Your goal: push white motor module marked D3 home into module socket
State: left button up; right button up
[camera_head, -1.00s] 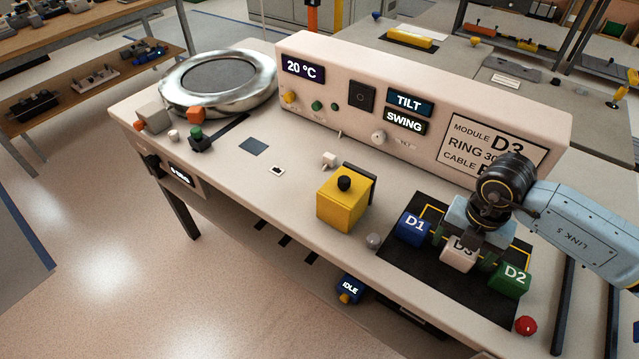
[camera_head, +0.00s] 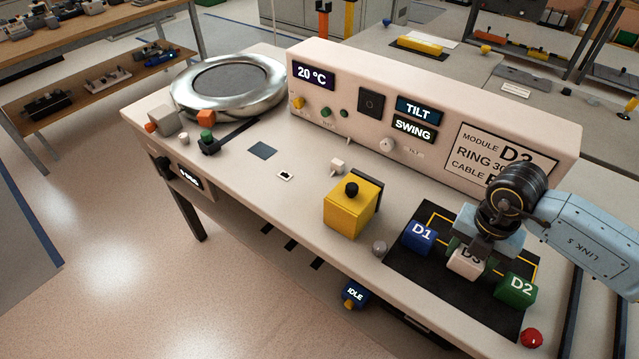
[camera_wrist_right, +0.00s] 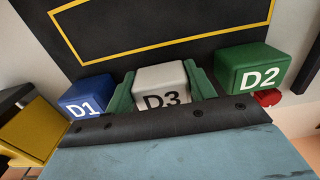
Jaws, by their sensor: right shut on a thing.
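The white motor module marked D3 (camera_head: 466,264) is on the black mat, between the blue module D1 (camera_head: 420,237) and the green module D2 (camera_head: 516,289). My right gripper (camera_head: 468,256) comes from above and is shut on D3. In the right wrist view, its green fingers (camera_wrist_right: 160,97) stand on both sides of D3 (camera_wrist_right: 160,78). The gripper body hides D3's lower front there and part of its top in the head view. I cannot tell whether D3 touches the mat. I cannot pick out the module socket with certainty. My left gripper is not in view.
The black mat (camera_head: 421,278) has a yellow outline behind the modules. A yellow box with a black knob (camera_head: 349,211) stands left of it, and a red button (camera_head: 531,338) at its front right. The console (camera_head: 440,150) rises behind. A metal ring (camera_head: 183,94) lies far left.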

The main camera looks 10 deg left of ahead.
jog(key=shift+r+p, duration=2.35)
jog(key=shift+r, duration=0.7)
